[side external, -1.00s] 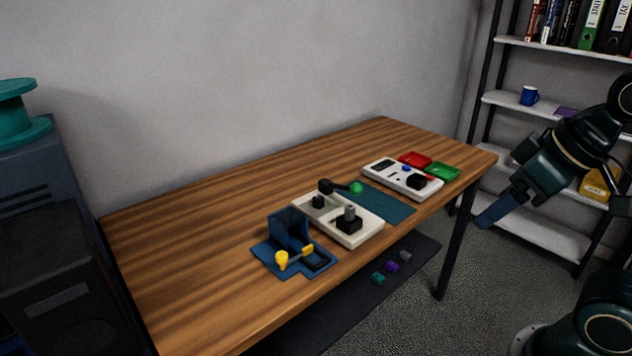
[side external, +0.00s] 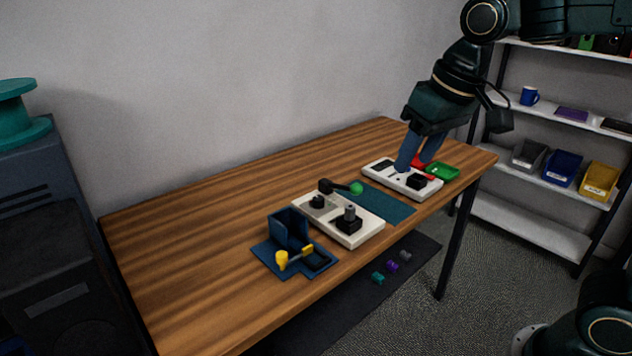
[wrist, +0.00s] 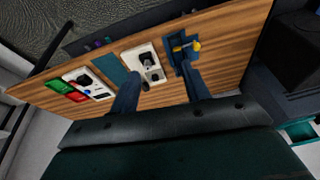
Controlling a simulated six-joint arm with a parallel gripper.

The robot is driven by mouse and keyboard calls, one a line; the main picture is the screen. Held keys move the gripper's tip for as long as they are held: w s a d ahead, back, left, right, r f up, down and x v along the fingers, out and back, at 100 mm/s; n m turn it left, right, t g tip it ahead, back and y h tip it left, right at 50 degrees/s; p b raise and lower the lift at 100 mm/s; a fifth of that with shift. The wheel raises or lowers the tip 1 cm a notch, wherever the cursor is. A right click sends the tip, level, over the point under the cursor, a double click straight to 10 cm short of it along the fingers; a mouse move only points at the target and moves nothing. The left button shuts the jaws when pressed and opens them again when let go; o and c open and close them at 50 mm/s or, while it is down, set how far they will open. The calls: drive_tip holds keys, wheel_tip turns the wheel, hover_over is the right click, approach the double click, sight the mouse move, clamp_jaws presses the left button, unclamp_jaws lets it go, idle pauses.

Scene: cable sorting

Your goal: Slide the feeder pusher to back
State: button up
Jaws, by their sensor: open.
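The feeder is a dark blue unit with a hopper (side external: 288,226) and a flat base at the near left part of the table. Its pusher has a yellow knob (side external: 281,259) and a yellow piece on a bar. In the wrist view the feeder (wrist: 183,57) and its yellow part (wrist: 196,46) show at the upper middle, beyond my right finger. My gripper (side external: 418,153) is open and empty, with its blue fingers pointing down by the white panel at the far right of the table, well away from the feeder. The wrist view shows the two fingers (wrist: 163,92) spread apart.
A cream fixture (side external: 364,234) with black blocks and a green-ended lever (side external: 355,188) stands between feeder and gripper. Beyond it are a teal mat (side external: 392,209), a white control panel (side external: 386,177) and a green tray (side external: 443,171). The left tabletop (side external: 170,235) is clear.

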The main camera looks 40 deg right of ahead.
drive_tip(key=w+a+f+g, duration=0.1)
drive_tip(key=w+a+f, duration=0.15)
drive_tip(key=w, duration=0.35)
drive_tip(key=w+a+f+g, duration=0.1)
drive_tip(key=w+a, duration=0.2)
drive_tip(key=w, duration=0.4)
drive_tip(key=m+g, duration=0.2)
hover_over(282, 254)
wheel_tip(282, 254, down, 10)
drive_tip(key=r, duration=0.1)
drive_tip(key=shift+f, duration=0.25)
drive_tip(key=shift+f, duration=0.1)
wheel_tip(282, 254, down, 14)
drive_tip(key=shift+r, duration=0.2)
clamp_jaws()
